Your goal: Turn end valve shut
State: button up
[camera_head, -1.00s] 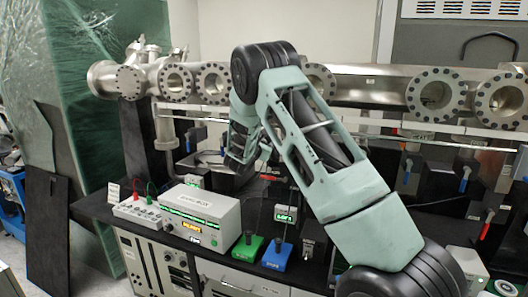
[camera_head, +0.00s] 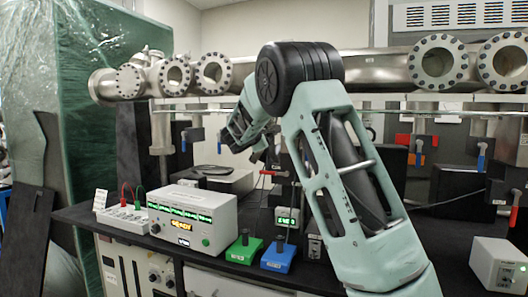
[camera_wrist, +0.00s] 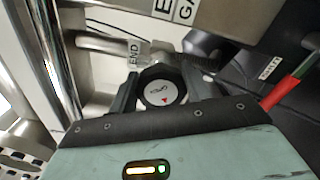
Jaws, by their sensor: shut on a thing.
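In the wrist view, the end valve's knob (camera_wrist: 161,92) is dark and many-sided, with a pale round face bearing a red arrow mark. A tag reading END (camera_wrist: 135,52) hangs just behind it. My gripper (camera_wrist: 166,88) has one dark finger on each side of the knob and is shut on it. In the head view, my gripper (camera_head: 262,150) is small and partly hidden by my arm, below the long steel pipe. The knob cannot be made out there.
The steel pipe (camera_head: 375,66) runs across the back. A grey control box (camera_head: 195,218), a green block (camera_head: 243,251) and a blue block (camera_head: 279,257) stand on the black bench.

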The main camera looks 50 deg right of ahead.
jog(key=m+b, duration=0.3)
jog(key=b, duration=0.3)
jog(key=f+m+b, duration=0.1)
jog(key=m+b, duration=0.1)
jog(key=b, duration=0.4)
jog(key=shift+f+m, duration=0.15)
jog(key=shift+m, duration=0.25)
jog(key=m+b, duration=0.3)
jog(key=b, duration=0.2)
jog(key=shift+m, duration=0.3)
jog(key=m+b, duration=0.3)
jog(key=b, duration=0.1)
jog(key=shift+m, duration=0.3)
jog(key=m+b, duration=0.4)
jog(key=m, duration=0.2)
jog(key=shift+w, duration=0.15)
jog(key=m, duration=0.3)
jog(key=m+b, duration=0.1)
jog(key=m, duration=0.2)
jog(key=shift+w+r+b, duration=0.1)
jog(key=shift+r+b, duration=0.1)
jog(key=shift+b, duration=0.1)
jog(key=shift+m, duration=0.3)
jog(key=o, duration=1)
jog(key=shift+c, duration=0.2)
jog(key=shift+a, duration=0.15)
